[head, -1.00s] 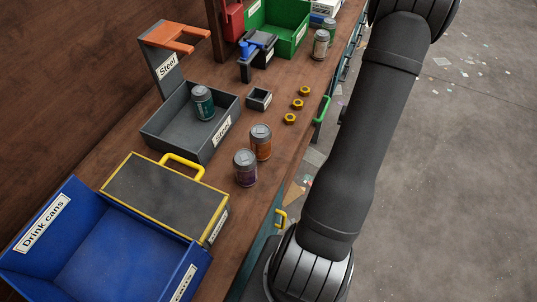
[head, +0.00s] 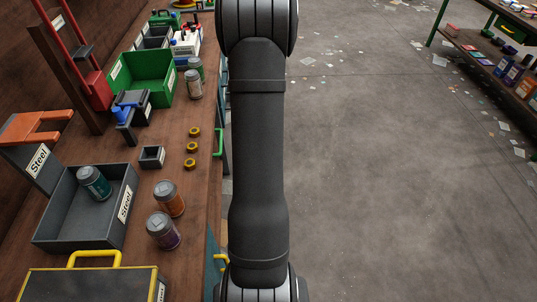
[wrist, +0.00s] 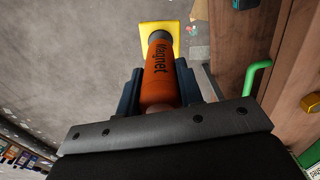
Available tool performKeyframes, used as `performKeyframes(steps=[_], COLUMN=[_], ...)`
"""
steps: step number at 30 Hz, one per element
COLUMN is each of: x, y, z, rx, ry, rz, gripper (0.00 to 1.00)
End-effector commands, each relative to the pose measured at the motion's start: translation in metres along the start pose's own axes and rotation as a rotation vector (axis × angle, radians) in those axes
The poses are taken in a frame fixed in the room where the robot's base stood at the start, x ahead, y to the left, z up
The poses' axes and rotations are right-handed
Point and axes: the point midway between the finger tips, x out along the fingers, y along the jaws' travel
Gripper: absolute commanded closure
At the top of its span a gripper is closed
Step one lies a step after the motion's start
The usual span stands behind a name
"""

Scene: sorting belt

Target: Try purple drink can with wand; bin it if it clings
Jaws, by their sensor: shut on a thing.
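My gripper (wrist: 158,88) is shut on the orange wand (wrist: 160,70) marked "Magnet", whose dark neck and yellow square end (wrist: 160,30) point away from me over the grey floor. Gripper and wand are out of the head view. The purple drink can (head: 162,230) stands upright on the wooden bench near its right edge, in front of an orange can (head: 168,198). The grey "Steel" bin (head: 122,228) left of them holds a teal can (head: 93,183). No can shows in the wrist view.
A yellow-edged box (head: 90,285) with a yellow handle is at the front. Beyond the cans are a small grey holder (head: 152,157), brass nuts (head: 191,147), a green bin (head: 142,78) and grey-green cans (head: 194,84). A green handle (head: 218,142) juts from the bench edge.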

Motion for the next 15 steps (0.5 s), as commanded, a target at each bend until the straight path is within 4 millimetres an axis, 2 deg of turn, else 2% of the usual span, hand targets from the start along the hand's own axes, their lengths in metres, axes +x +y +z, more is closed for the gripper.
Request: performKeyframes(steps=[8,15], x=[-0.058,-0.126], y=[-0.056,-0.122], z=[0.011,0.045], rx=[0.003,0.017], ry=[0.008,0.009], rz=[0.000,-0.002], gripper=[0.94,0.94])
